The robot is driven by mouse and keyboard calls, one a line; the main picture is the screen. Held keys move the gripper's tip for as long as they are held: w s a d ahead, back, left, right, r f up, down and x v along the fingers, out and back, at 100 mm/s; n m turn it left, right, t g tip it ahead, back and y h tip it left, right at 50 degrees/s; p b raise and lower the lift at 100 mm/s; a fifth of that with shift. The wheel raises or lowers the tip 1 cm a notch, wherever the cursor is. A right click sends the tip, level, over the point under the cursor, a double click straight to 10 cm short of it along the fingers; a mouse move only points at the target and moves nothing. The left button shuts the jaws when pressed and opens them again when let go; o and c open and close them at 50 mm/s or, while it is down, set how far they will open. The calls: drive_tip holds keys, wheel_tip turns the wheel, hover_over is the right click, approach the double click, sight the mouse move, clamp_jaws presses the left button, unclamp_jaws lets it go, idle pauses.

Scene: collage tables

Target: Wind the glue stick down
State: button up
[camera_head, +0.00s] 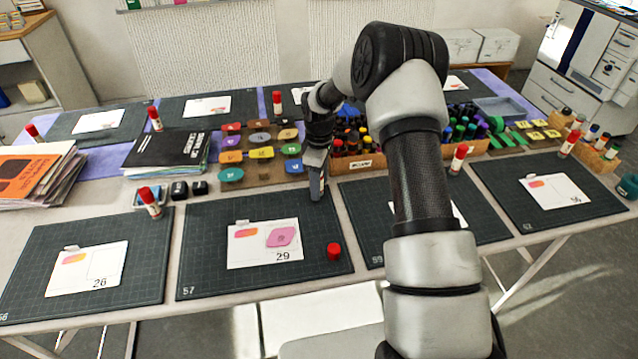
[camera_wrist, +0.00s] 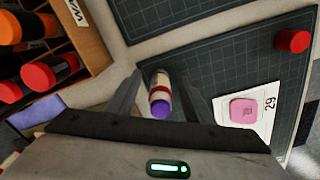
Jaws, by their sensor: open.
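The glue stick (camera_wrist: 159,86) is uncapped, and its purple glue end (camera_wrist: 161,107) points toward the wrist camera. It stands between the two spread fingers of my gripper (camera_wrist: 160,98), with no clear grip on it. In the head view my gripper (camera_head: 317,192) is low at the far right corner of mat 57 and hides the glue stick. A red cap (camera_head: 334,251) sits apart on the mat's right side; it also shows in the wrist view (camera_wrist: 292,41).
Mat 57 (camera_head: 205,270) holds card 29 (camera_head: 250,258) with a pink piece. A wooden crate of markers (camera_head: 365,160) stands just behind my gripper. Capped glue sticks stand by other mats, one at the left (camera_head: 150,202). The mat's near left is clear.

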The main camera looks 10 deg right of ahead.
drive_tip(key=m+b, duration=0.1)
drive_tip(key=m, duration=0.5)
drive_tip(key=shift+a+f, duration=0.1)
drive_tip(key=shift+f, duration=0.05)
drive_tip(key=m, duration=0.4)
drive_tip(key=shift+b, duration=0.35)
drive_tip(key=m, duration=0.4)
drive_tip(key=shift+s, duration=0.1)
drive_tip(key=c, duration=1.1)
